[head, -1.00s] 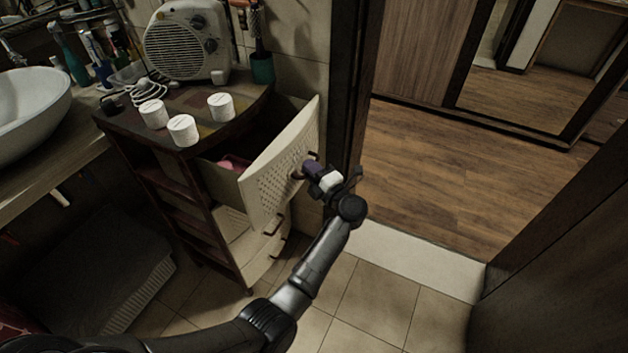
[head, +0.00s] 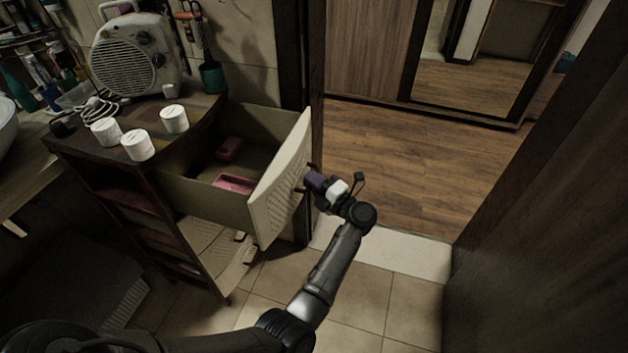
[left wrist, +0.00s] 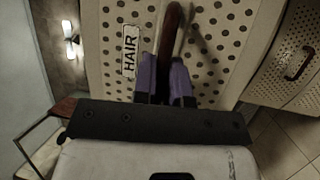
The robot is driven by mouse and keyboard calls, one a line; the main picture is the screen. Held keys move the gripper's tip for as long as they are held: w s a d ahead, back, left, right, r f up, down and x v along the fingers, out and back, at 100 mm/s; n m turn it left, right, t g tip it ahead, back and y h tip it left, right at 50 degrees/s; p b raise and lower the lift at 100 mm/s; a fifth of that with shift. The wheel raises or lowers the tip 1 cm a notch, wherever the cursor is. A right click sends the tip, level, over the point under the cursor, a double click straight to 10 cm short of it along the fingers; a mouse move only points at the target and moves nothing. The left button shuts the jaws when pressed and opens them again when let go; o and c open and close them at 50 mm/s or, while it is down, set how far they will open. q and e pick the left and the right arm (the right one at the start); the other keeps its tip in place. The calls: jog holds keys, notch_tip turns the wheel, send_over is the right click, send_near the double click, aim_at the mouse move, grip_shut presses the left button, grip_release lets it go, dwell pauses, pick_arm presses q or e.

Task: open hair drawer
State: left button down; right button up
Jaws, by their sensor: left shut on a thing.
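The hair drawer (head: 278,188) is the top drawer of a dark wooden cabinet and stands pulled well out, with pink items visible inside. Its pale perforated front carries a "HAIR" label (left wrist: 130,50) in the left wrist view. My left gripper (head: 312,180) is at the outer face of this front, shut on the brown drawer handle (left wrist: 174,30). In the left wrist view its purple fingers (left wrist: 166,80) close around the handle. My right gripper is not in view.
A fan heater (head: 138,55) and several white containers (head: 138,145) stand on the cabinet top. Lower perforated drawers (head: 222,255) sit below. A dark door frame (head: 300,60) rises close behind the open drawer. Tiled floor (head: 350,285) lies clear in front.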

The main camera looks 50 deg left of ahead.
pick_arm(q)
jog(key=c, duration=1.2)
grip_release()
jog(key=shift+d, duration=0.1)
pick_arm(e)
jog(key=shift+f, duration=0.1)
